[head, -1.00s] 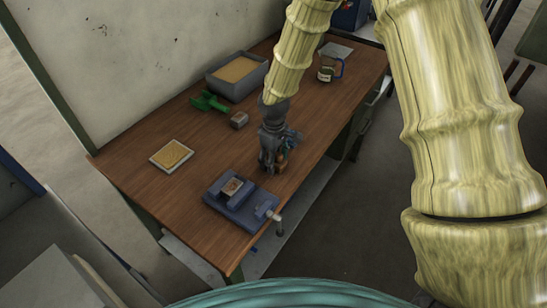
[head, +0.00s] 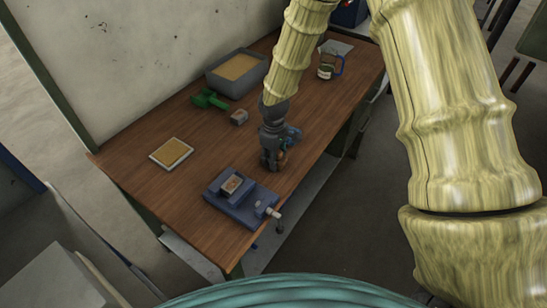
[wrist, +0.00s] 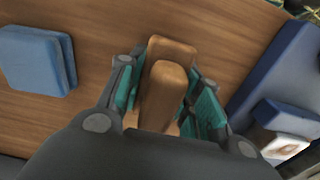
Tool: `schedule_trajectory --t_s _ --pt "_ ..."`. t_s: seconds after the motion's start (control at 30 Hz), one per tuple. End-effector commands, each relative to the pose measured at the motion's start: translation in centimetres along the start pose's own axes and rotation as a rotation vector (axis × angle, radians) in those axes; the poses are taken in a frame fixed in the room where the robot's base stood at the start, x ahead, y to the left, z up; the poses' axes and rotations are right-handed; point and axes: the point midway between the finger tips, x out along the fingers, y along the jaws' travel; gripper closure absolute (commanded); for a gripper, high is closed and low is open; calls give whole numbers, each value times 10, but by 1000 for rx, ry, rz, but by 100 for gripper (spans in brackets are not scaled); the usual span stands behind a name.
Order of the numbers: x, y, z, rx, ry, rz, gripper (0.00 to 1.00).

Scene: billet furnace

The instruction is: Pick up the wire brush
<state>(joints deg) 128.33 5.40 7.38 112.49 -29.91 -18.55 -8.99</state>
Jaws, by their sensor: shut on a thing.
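The wire brush (wrist: 163,92) shows in the wrist view as a brown wooden body between the teal-padded fingers. Its bristles cannot be made out. My gripper (wrist: 165,100) is shut on it, with a finger on each side. In the head view my gripper (head: 271,164) points down at the workbench, behind the vise, and mostly hides the brush. I cannot tell whether the brush touches the bench top.
A blue vise (head: 243,204) stands close in front of my gripper on the wooden bench (head: 205,150). A blue block (wrist: 36,60) lies beside it. A tan pad (head: 171,152), green object (head: 210,99), grey tray (head: 238,88) and mug (head: 327,68) stand farther off.

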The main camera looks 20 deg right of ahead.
Motion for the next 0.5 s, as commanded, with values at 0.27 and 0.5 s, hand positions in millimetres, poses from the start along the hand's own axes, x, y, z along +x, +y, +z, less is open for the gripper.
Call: schedule_trajectory --t_s 0.27,0.5 --pt "-12 1 -1 0 2 1 91" --pt "-34 -3 1 -1 2 1 91"
